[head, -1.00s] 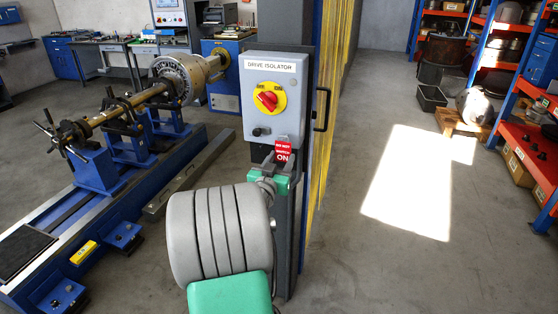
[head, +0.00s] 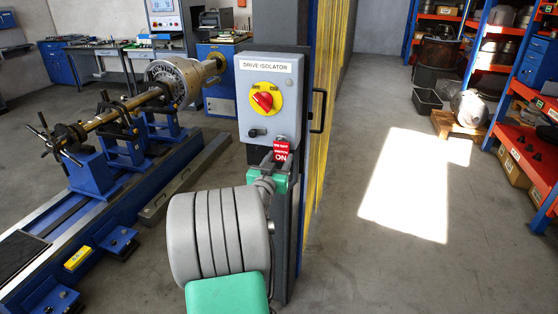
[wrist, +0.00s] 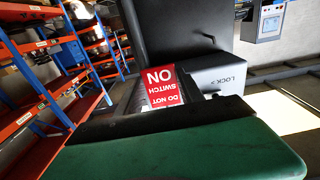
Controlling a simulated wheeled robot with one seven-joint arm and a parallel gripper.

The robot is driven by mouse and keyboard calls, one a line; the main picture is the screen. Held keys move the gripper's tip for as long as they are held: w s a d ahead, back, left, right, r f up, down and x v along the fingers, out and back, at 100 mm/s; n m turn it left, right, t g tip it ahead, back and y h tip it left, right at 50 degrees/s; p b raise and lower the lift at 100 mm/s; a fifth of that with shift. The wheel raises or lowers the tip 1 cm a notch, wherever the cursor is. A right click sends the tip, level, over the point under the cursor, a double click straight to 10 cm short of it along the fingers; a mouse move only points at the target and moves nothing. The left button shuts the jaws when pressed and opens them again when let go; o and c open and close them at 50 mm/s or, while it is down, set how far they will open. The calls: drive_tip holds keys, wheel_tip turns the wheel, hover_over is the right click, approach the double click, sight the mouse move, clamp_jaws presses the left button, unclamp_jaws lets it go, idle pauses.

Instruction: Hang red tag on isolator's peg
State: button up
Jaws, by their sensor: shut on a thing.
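The grey drive isolator box (head: 288,88) hangs on a dark post, with a red rotary switch (head: 263,101) on a yellow plate. A short black peg (head: 257,133) sticks out low on its front. My gripper (head: 279,167) is shut on the red tag (head: 280,151). The tag is upright, in front of the box's lower right edge, right of and a little below the peg, apart from it in the picture. In the wrist view the tag (wrist: 164,87) appears upside down. The tag's hole and the fingertips' hold on it are not clear.
A black handle (head: 320,110) sticks out right of the box. A blue balancing machine (head: 95,180) with a rotor stands at left. Orange and blue shelves (head: 520,155) stand at right.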

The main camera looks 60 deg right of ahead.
drive_tip(key=o, duration=1.2)
drive_tip(key=shift+o, duration=0.2)
drive_tip(key=shift+a, duration=0.1)
